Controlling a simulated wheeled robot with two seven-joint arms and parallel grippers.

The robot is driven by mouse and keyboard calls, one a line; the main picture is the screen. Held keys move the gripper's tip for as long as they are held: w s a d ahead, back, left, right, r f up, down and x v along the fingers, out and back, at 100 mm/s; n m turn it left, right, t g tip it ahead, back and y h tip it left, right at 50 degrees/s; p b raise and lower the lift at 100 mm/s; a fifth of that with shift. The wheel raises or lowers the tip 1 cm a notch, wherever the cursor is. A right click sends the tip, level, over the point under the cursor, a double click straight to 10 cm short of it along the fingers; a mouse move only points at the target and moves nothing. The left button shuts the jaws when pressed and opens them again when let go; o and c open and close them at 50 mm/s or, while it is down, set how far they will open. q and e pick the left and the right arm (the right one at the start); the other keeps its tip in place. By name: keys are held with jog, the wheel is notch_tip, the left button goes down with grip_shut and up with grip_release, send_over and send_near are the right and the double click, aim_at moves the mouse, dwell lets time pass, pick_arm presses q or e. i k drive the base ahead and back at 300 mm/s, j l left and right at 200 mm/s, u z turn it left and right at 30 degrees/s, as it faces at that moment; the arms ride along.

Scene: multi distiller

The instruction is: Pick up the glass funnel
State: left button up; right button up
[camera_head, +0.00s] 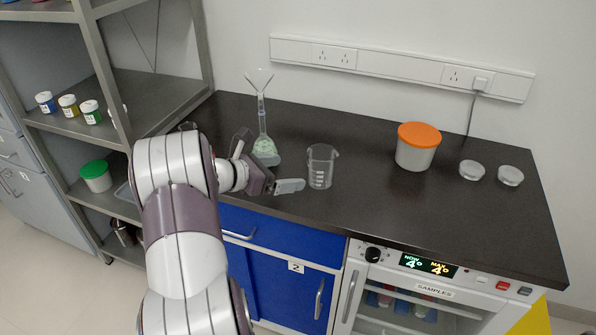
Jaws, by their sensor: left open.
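The clear glass funnel (260,80) stands upright with its stem in the neck of a glass flask (265,146) on the dark bench. The flask holds something pale green. My left gripper (272,160) is open and empty in front of the flask, with one finger up on the left and the other low on the right. It overlaps the lower part of the flask in the picture; I cannot tell whether it touches. The funnel's cone is well above the gripper. My right gripper is not in view.
A glass beaker (320,167) stands just right of my gripper. A white tub with an orange lid (418,146) and two small clear dishes (472,170) stand farther right on the bench (440,215). A metal shelf (150,92) with small jars is at the left.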

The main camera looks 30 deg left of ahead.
aim_at(259, 78)
jog(key=u, duration=1.4)
